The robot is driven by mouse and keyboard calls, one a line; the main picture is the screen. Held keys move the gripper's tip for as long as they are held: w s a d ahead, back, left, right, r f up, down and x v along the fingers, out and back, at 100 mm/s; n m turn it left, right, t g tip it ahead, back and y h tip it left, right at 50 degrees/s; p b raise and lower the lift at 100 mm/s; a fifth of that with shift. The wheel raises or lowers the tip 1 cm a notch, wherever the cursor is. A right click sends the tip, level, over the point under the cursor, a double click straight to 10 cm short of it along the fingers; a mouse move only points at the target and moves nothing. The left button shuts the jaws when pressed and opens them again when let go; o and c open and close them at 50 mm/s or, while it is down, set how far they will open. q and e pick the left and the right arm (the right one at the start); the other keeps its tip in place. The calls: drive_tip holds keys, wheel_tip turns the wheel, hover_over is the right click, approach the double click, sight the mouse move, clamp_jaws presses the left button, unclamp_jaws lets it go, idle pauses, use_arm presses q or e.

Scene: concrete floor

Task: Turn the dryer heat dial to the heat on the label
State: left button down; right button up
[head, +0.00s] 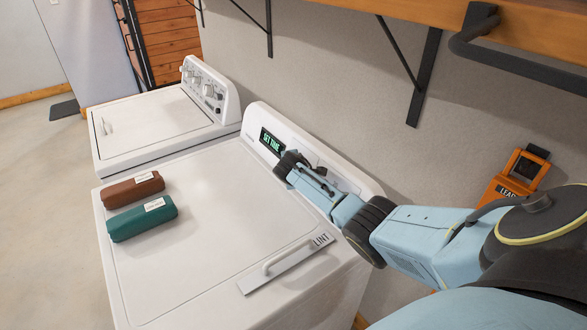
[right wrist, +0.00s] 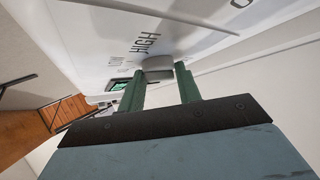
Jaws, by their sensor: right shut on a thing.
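The dryer (head: 190,280) is white, with a raised back console. A green display (head: 271,142) on the console reads "SET TIME". My right gripper (head: 287,166) reaches the console just right of the display. In the right wrist view, my right gripper (right wrist: 160,77) has its green fingers on either side of a grey dial (right wrist: 157,63), shut on it. The word "HIGH" (right wrist: 145,43) is printed beside the dial. A brown bundle (head: 128,190) and a teal bundle (head: 140,219) lie on the dryer top, each with a small white label too small to read. My left gripper is not in view.
A white washer (head: 150,125) with several knobs stands left of the dryer. A lint panel (head: 285,264) with a handle lies at the dryer's right front. A wooden shelf (head: 420,12) on black brackets overhangs the console. An orange tool (head: 512,178) is at the right wall.

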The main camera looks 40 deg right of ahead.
drive_tip(key=shift+t, duration=0.3)
idle(0.4)
drive_tip(key=o, duration=1)
drive_tip(key=shift+s, duration=0.1)
drive_tip(key=shift+s+a+r+p, duration=0.3)
drive_tip(key=shift+a+r, duration=0.05)
drive_tip(key=shift+r, duration=0.1)
drive_tip(key=p+v, duration=0.2)
drive_tip(key=v, duration=1)
drive_tip(key=shift+a+f, duration=0.15)
